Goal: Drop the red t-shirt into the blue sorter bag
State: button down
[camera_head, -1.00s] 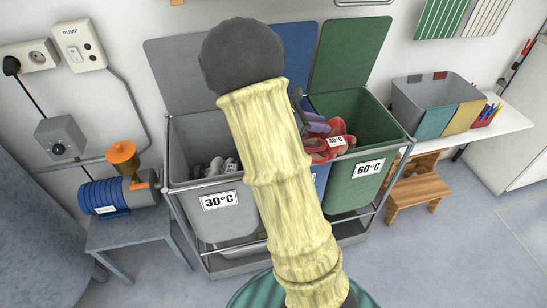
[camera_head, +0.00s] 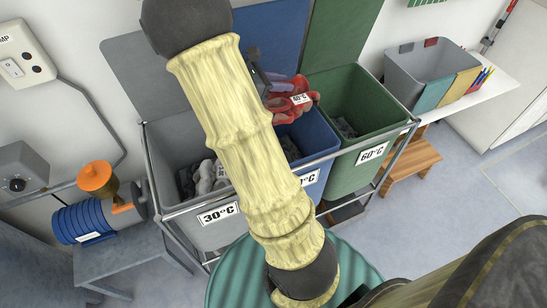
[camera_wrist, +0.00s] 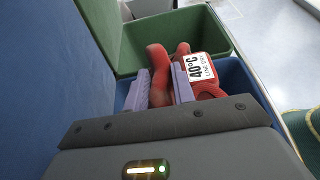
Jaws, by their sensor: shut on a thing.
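The red t-shirt (camera_head: 301,87) is bunched up and carries a white 40°C tag. It also shows in the wrist view (camera_wrist: 206,89), squeezed between the lilac fingers of my gripper (camera_wrist: 160,88). My gripper is shut on it, and in the head view my gripper (camera_head: 277,82) is partly hidden behind my arm. The shirt hangs above the back part of the open blue sorter bag (camera_head: 318,140). In the wrist view the blue bag (camera_wrist: 235,78) lies below and around the shirt. My arm hides part of the bag's left side and label.
The grey 30°C bag (camera_head: 176,145) holds grey laundry, left of the blue one. The green 60°C bag (camera_head: 375,115) on the right holds dark cloth. Raised lids, including the blue lid (camera_head: 272,40), stand behind. A metal frame (camera_head: 395,150) surrounds the bags.

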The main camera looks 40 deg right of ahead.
aim_at(280, 99)
dwell(0.3)
jog(key=shift+f+b, duration=1.6)
jog(key=shift+f, duration=1.4)
jog(key=c, duration=1.1)
grip_release()
jog(key=p+v, duration=0.2)
jog(key=v, duration=1.5)
jog(key=shift+a+r+p, duration=0.15)
jog(key=shift+a+p, duration=0.05)
jog(key=shift+p, duration=0.1)
